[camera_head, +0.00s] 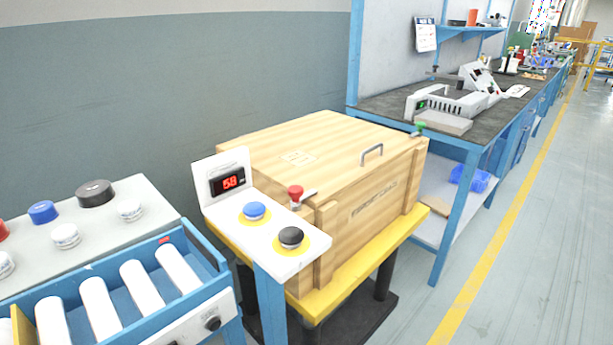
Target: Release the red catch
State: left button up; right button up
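The red catch (296,194) is at the near corner of a closed wooden crate (375,215). It has a red knob and a small grey lever pointing right, at the crate's upper edge. Its lower part is partly hidden behind the white control panel. A green catch (420,127) is at the crate's far right corner. A grey handle (372,154) is on the lid between the two catches. Neither of my grippers is in view.
The white panel (289,264) with a red display and blue and black buttons stands close in front of the crate. The crate rests on a yellow platform (360,287). A roller conveyor (100,300) is at left, a workbench (468,137) at back right. The right floor is clear.

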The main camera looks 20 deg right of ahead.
aim_at(296, 192)
jog(key=z, duration=0.25)
jog(key=i, duration=0.4)
jog(key=u, duration=0.95)
jog(key=k, duration=1.5)
jog(key=z, duration=1.55)
